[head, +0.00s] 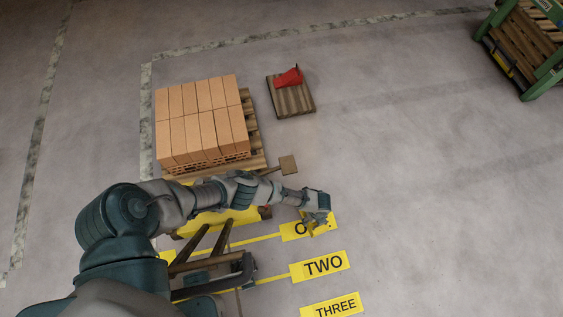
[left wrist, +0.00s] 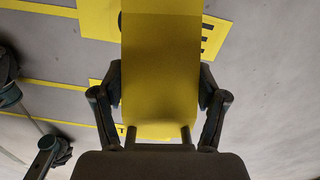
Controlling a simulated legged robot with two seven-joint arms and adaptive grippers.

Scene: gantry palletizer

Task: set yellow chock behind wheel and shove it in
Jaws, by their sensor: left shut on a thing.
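My left gripper (head: 318,218) is over the yellow floor label "ONE" in the head view. In the left wrist view its fingers (left wrist: 160,108) are shut on the sides of the yellow chock (left wrist: 160,60), a broad yellow block reaching up the picture. In the head view the chock blends with the yellow label and cannot be made out clearly. A dark rounded part (left wrist: 8,80), possibly a wheel, shows at the left edge of the wrist view, apart from the chock. My right gripper is out of view.
A yellow-bodied cart (head: 238,214) stands partly behind my left arm. A pallet of orange bricks (head: 203,120) is beyond it, with a small pallet (head: 293,100) carrying a red object (head: 289,76). Labels "TWO" (head: 322,266) and "THREE" (head: 334,306) lie nearer.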

